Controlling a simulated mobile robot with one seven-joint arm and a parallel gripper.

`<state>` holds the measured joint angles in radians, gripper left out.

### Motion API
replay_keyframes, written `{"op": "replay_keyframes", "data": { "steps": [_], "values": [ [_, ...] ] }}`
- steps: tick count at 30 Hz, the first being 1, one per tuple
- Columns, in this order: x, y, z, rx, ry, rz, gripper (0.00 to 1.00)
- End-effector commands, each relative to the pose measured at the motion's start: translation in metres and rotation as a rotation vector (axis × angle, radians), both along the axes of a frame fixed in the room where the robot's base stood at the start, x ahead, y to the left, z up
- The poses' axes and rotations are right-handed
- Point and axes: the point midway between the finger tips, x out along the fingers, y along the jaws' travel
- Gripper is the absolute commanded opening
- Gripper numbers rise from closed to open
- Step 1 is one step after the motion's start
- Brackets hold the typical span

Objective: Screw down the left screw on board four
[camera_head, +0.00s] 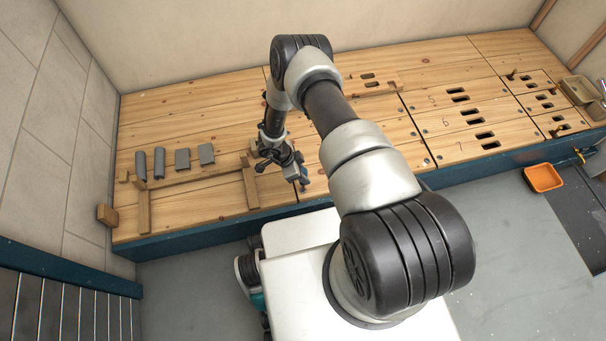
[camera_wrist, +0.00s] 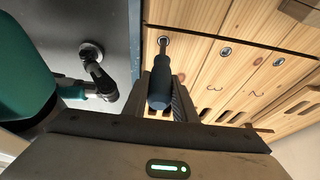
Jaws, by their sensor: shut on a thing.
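My gripper (camera_wrist: 166,98) is shut on a screwdriver (camera_wrist: 159,84) with a dark blue handle. The shaft points up in the wrist view, and its tip is at or very near a round screw head (camera_wrist: 164,41) at the end of a wooden board. I cannot tell whether the tip is seated in it. That board's number is hidden; the boards beside it read 3 (camera_wrist: 214,88) and 2 (camera_wrist: 252,97). In the head view my gripper (camera_head: 290,168) is low over the bench's front part, and my arm hides the boards around it.
Screws show on the neighbouring boards (camera_wrist: 225,52). In the head view, grey pieces (camera_head: 159,162) and a wooden frame (camera_head: 198,178) lie on the left of the bench. Slotted boards 5 to 7 (camera_head: 470,128) are at the right. An orange bin (camera_head: 543,178) stands on the floor.

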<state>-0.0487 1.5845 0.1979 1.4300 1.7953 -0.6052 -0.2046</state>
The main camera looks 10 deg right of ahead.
Motion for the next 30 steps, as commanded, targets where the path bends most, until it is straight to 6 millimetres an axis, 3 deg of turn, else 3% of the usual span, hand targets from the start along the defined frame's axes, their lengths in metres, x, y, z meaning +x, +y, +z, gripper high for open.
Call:
{"op": "replay_keyframes", "data": {
  "steps": [3, 13, 30],
  "values": [
    [0.000, -0.001, -0.001, 0.000, 0.001, -0.186, 0.00],
    [0.000, 0.000, 0.006, -0.002, -0.001, -0.042, 0.00],
    [0.000, -0.001, 0.063, -0.003, -0.001, -0.041, 0.00]
  ]
}}
